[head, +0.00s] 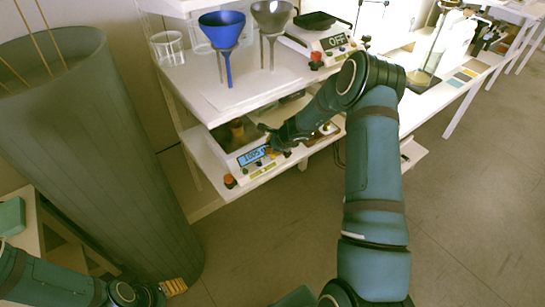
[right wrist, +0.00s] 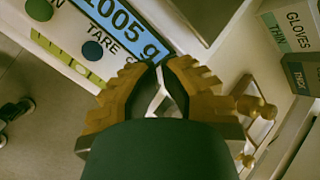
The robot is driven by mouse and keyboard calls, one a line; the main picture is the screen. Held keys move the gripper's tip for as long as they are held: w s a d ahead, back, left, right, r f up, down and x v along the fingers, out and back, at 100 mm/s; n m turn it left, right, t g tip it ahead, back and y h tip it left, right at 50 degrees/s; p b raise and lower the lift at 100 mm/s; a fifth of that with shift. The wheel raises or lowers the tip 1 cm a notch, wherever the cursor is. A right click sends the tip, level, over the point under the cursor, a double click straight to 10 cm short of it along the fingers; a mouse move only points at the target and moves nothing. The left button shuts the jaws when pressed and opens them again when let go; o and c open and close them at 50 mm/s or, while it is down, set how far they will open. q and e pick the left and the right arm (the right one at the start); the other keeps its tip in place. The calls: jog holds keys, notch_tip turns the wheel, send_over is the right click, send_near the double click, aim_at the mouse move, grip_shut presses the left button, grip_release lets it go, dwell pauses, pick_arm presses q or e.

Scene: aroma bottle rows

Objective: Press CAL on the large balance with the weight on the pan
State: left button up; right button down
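The large balance (head: 248,172) stands on the lower shelf, its lit blue display (head: 252,157) reading about 1005 g. A brownish object that looks like the weight (head: 237,131) sits on its pan, partly in shade. In the right wrist view the display (right wrist: 125,22) and a dark button by TARE (right wrist: 92,50) show; a CAL label is not readable. My right gripper (head: 275,136) is at the balance's front right; in its wrist view the ribbed fingertips (right wrist: 162,66) meet, with nothing held, just beyond the display's corner. My left gripper (head: 165,290) is low at the left, far from the balance.
Above the balance, a shelf holds a blue funnel (head: 222,32), a grey funnel (head: 271,18) and a smaller balance (head: 326,40). Brass weights (right wrist: 255,106) stand right of my gripper, near a GLOVES box (right wrist: 296,28). A large grey bin (head: 90,150) stands left. The floor at right is clear.

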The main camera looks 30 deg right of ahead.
jog(key=shift+f+b, duration=0.4)
jog(key=shift+b, duration=0.05)
jog(key=shift+f+b, duration=0.3)
jog(key=shift+f, duration=0.1)
dwell(0.6)
jog(key=shift+r, duration=0.15)
jog(key=shift+r+p, duration=0.65)
jog(key=shift+r, duration=0.05)
notch_tip(320, 180, up, 5)
jog(key=p, duration=0.4)
dwell(0.3)
dwell(0.7)
